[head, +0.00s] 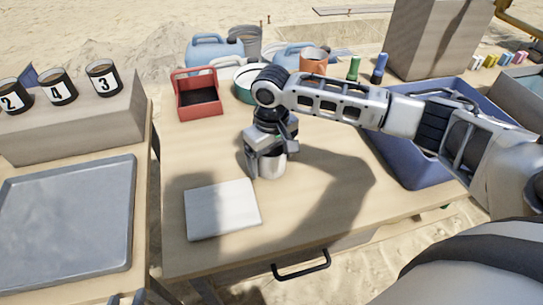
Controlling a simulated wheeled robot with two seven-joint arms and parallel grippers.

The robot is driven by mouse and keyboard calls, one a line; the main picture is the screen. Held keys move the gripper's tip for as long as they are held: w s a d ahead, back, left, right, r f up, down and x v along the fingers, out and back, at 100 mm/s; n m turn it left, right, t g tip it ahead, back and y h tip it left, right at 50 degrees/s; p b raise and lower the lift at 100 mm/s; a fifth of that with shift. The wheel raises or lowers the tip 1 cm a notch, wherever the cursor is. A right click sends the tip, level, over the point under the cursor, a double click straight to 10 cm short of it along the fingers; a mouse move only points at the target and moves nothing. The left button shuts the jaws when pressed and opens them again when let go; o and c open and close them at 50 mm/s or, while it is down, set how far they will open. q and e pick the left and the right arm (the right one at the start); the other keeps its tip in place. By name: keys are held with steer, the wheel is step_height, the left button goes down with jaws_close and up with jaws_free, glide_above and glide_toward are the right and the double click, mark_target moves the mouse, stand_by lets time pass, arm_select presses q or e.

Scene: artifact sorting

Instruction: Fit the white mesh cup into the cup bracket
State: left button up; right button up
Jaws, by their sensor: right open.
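My right gripper (268,160) points down over the wooden table with its fingers open. A small pale cup (272,169) stands upright on the table between or just behind the fingers, and the gripper hides its upper part. It looks like the white mesh cup, but its mesh cannot be made out. I cannot pick out a cup bracket. My left gripper is not seen clearly; only a small dark and grey part shows at the bottom edge.
A white flat block (222,209) lies front-left of the cup. A red caddy (198,95) and teal bowl (243,93) stand behind. A blue bin (398,166) is at right. A grey tray (66,225) and numbered cups (57,87) are at left. The front table middle is clear.

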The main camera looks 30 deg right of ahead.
steer(key=shift+o, duration=0.5)
step_height(320, 180, up, 12)
steer(key=p, duration=0.2)
step_height(320, 180, up, 7)
steer(key=p, duration=0.7)
steer(key=shift+w+f+b, duration=0.1)
steer(key=shift+f+b, duration=1)
steer(key=shift+f, duration=7.05)
arm_select(q)
steer(key=r, duration=0.2)
steer(key=shift+a+r+g, duration=0.25)
steer(key=shift+r+g, duration=0.1)
steer(key=shift+g, duration=0.05)
arm_select(e)
steer(key=c, duration=1.1)
steer(key=shift+r, duration=0.1)
steer(key=shift+c, duration=0.3)
